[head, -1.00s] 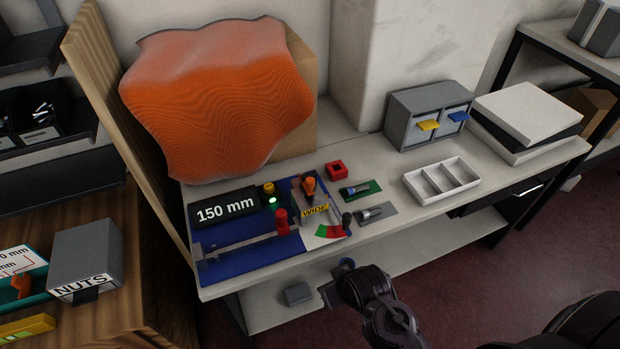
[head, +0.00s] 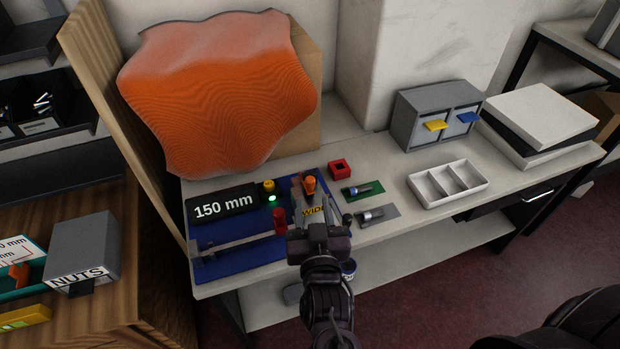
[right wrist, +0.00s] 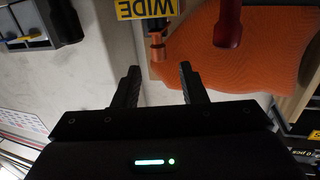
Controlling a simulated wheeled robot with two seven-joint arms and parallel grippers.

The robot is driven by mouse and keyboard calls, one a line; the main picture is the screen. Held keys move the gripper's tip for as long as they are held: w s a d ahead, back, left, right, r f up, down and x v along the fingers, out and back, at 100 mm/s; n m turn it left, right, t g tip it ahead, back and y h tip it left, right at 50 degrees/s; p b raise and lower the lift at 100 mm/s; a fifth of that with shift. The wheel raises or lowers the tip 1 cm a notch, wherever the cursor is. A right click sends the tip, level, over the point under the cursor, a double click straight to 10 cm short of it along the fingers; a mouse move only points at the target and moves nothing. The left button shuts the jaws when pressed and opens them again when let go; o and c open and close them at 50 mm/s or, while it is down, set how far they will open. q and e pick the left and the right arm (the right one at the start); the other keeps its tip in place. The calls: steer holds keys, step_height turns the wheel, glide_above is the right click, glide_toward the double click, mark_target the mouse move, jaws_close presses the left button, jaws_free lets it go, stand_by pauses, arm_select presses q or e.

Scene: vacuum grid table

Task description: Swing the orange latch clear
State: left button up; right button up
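An orange latch (head: 309,185) with a rounded top stands at the back of a grey fixture on the blue board (head: 245,254). In the right wrist view the orange latch (right wrist: 158,46) shows beyond my fingertips, beside the yellow WIDE label (right wrist: 147,8). My right gripper (head: 318,228) is in front of the fixture, on the near side of the latch, and covers part of the WIDE label (head: 313,211). In the right wrist view its two fingers (right wrist: 160,84) are apart with nothing between them. My left gripper is not in view.
A red-topped post (head: 280,220) stands just left of my right gripper. A yellow knob (head: 268,186) and the 150 mm display (head: 222,203) are farther left. A red square block (head: 340,168) and a white tray (head: 447,184) lie to the right. A large orange rippled sheet (head: 220,95) stands behind.

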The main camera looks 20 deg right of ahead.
mark_target(310, 184)
steer(key=shift+w+d+r, duration=0.1)
steer(key=shift+w+r, duration=0.15)
steer(key=shift+w, duration=0.1)
steer(key=x, duration=0.7)
steer(key=shift+d+p, duration=0.1)
steer(key=shift+p, duration=0.2)
steer(key=shift+c, duration=0.5)
jaws_close()
